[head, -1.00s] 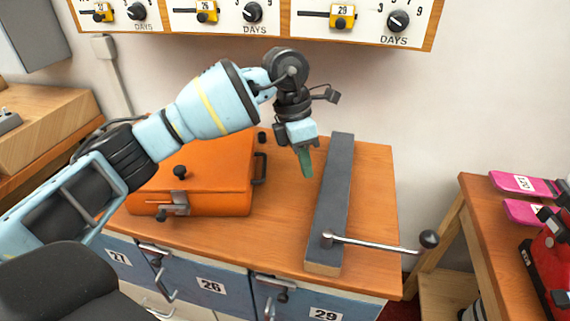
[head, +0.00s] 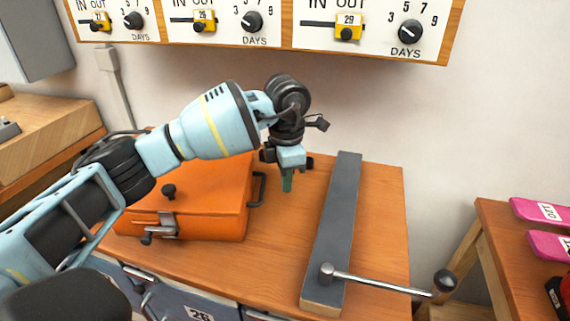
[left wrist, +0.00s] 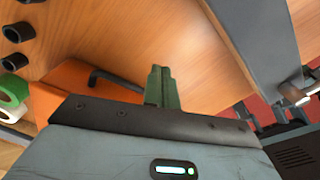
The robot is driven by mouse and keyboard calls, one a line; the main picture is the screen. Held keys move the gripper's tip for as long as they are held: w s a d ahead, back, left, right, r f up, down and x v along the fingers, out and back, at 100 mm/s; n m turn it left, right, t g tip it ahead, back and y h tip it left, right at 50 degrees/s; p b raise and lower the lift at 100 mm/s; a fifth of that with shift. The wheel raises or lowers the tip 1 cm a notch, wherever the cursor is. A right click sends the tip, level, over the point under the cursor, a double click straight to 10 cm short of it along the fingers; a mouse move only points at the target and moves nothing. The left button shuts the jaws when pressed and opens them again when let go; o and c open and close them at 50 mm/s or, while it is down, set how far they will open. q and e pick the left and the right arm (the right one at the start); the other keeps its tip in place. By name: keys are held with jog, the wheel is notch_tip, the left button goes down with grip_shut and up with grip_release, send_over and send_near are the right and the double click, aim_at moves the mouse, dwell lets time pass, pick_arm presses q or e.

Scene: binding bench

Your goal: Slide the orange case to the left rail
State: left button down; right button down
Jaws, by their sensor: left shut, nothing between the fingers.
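The orange case (head: 207,210) lies flat on the left part of the wooden bench top, with a latch at its front and a dark handle (head: 258,189) on its right side. My left arm passes over it and hides part of its lid. My left gripper (head: 287,186) is shut and empty, pointing down just right of the handle, between the case and the grey rail (head: 335,225). In the left wrist view the green fingers (left wrist: 161,88) are together, with the case (left wrist: 70,92) and its handle beside them. No left rail is clearly visible. My right gripper is not in view.
The grey rail has a lever with a dark knob (head: 446,281) reaching out to the right. A panel with dials (head: 270,25) hangs on the wall above. A side table with pink items (head: 540,210) stands at the right. Bare bench top lies between case and rail.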

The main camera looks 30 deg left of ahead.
aim_at(260, 198)
pick_arm(q)
notch_tip(260, 198, down, 4)
jog(key=shift+r, duration=0.25)
jog(key=shift+s+a+r+p, duration=0.2)
jog(key=shift+s+a+p, duration=0.3)
jog(key=shift+s+a, duration=0.9)
jog(key=shift+f, duration=0.1)
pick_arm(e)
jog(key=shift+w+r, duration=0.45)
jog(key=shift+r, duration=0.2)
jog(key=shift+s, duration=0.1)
pick_arm(q)
jog(key=shift+s+a+p, duration=0.55)
jog(key=shift+s+a, duration=0.2)
jog(key=shift+a, duration=0.1)
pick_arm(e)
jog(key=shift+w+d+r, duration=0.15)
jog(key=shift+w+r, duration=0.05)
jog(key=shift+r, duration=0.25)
